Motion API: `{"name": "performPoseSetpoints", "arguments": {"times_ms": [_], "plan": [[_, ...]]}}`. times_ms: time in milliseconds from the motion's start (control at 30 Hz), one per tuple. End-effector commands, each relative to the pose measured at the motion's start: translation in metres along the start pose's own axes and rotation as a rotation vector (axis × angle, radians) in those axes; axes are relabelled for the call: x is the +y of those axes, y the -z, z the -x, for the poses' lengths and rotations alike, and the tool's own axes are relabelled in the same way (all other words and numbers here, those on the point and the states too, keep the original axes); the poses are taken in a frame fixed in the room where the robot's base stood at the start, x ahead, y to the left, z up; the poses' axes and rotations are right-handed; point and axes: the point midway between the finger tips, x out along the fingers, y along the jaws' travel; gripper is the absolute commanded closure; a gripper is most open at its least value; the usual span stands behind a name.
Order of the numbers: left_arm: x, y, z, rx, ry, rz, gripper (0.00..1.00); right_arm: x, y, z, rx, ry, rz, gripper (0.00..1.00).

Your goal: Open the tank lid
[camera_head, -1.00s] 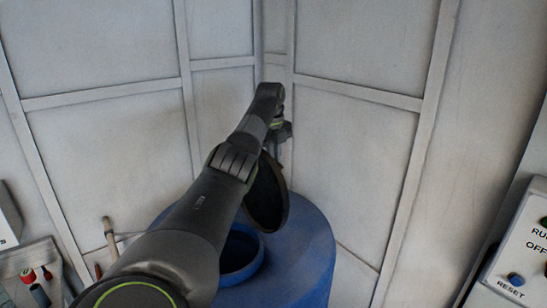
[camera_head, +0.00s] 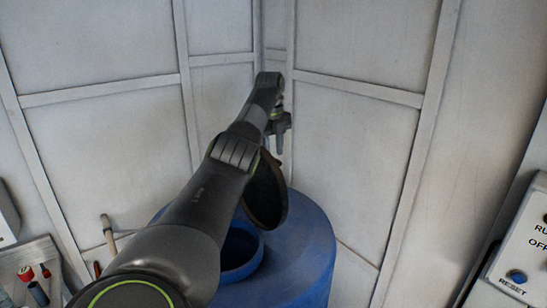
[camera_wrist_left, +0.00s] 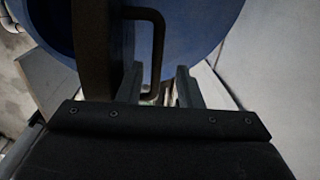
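The blue tank (camera_head: 312,262) stands in the corner, with its round opening uncovered at the front left. Its dark round lid (camera_head: 267,200) stands up steeply at the opening's edge. In the left wrist view the lid (camera_wrist_left: 92,45) is edge-on at the left, with its bent handle (camera_wrist_left: 157,40) beside it. My left gripper (camera_head: 281,143) is above and behind the lid. In the wrist view my left gripper (camera_wrist_left: 160,88) has its fingers apart; the handle shows between and beyond them, and I see no grip on it. My right gripper is not in view.
A control panel (camera_head: 520,255) with buttons is at the right edge. A rack with tools (camera_head: 32,275) is at lower left. White panelled walls (camera_head: 360,60) close in behind the tank. My left arm hides part of the tank.

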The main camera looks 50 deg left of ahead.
Motion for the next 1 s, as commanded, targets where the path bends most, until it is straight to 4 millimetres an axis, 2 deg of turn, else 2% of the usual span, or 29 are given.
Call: {"name": "performPoseSetpoints", "arguments": {"times_ms": [233, 400, 1000], "plan": [[-0.001, 0.0, 0.035, 0.003, 0.002, 0.0, 0.68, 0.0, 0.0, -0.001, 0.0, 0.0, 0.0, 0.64], [0.0, 0.0, 0.048, 0.002, 0.0, -0.001, 0.68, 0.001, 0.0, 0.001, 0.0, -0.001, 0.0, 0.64], [0.001, -0.001, 0.053, 0.001, -0.001, -0.002, 0.68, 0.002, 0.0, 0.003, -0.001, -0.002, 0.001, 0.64]]}}
